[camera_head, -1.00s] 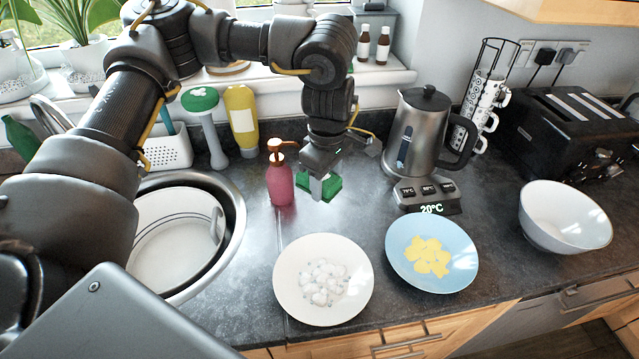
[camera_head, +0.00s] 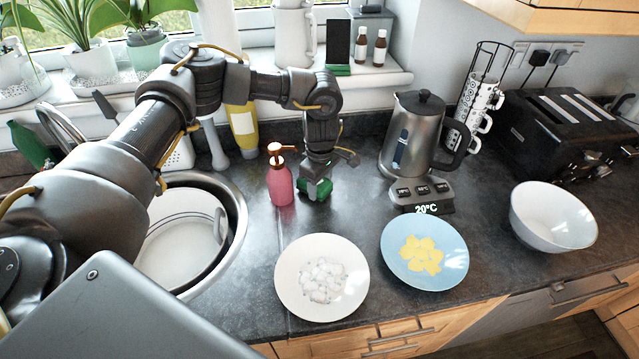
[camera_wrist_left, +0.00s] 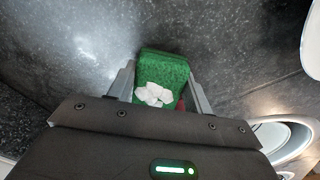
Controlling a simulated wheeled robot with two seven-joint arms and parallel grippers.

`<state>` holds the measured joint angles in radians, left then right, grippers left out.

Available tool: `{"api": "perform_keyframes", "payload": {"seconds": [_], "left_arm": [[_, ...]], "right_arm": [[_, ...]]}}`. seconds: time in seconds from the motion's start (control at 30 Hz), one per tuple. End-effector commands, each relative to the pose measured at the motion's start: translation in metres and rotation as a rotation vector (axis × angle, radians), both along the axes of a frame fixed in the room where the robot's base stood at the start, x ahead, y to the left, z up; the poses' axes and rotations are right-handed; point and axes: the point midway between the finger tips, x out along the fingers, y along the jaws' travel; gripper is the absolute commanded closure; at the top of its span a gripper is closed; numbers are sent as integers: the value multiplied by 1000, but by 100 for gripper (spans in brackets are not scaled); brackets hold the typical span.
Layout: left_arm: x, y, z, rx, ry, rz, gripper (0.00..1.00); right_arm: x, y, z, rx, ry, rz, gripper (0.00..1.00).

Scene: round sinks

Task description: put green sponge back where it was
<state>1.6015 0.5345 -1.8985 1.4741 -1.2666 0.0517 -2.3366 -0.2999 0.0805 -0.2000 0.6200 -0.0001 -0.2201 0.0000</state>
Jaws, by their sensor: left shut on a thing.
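The green sponge (camera_head: 318,188) is held in my left gripper (camera_head: 316,180), low over the dark worktop just right of the pink soap bottle (camera_head: 281,184). I cannot tell whether the sponge touches the worktop. In the left wrist view the sponge (camera_wrist_left: 162,68) sits between the two grey fingers of my left gripper (camera_wrist_left: 163,88), with pale patches on its near side. The gripper partly hides the sponge in the head view. My right gripper is not in view.
The kettle (camera_head: 412,135) stands on its base to the right. A white plate (camera_head: 290,292) and a blue plate (camera_head: 455,270) lie in front, and a white bowl (camera_head: 553,220) is farther right. The round sink (camera_head: 238,225) is at left.

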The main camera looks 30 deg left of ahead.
Motion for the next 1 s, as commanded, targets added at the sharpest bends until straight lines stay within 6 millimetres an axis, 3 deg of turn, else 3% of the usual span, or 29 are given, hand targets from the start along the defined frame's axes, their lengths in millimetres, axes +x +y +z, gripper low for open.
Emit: {"api": "perform_keyframes", "payload": {"seconds": [0.43, 0.47, 0.6, 1.0], "left_arm": [[0, 0, -12, 0, -1, 0, 71], [0, 0, -11, 0, -1, 0, 47], [0, 0, -10, 0, -1, 0, 29], [0, -1, -3, -1, -2, -1, 28]], "right_arm": [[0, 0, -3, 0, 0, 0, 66], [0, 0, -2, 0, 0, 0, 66], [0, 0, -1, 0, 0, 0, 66], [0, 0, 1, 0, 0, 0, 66]]}}
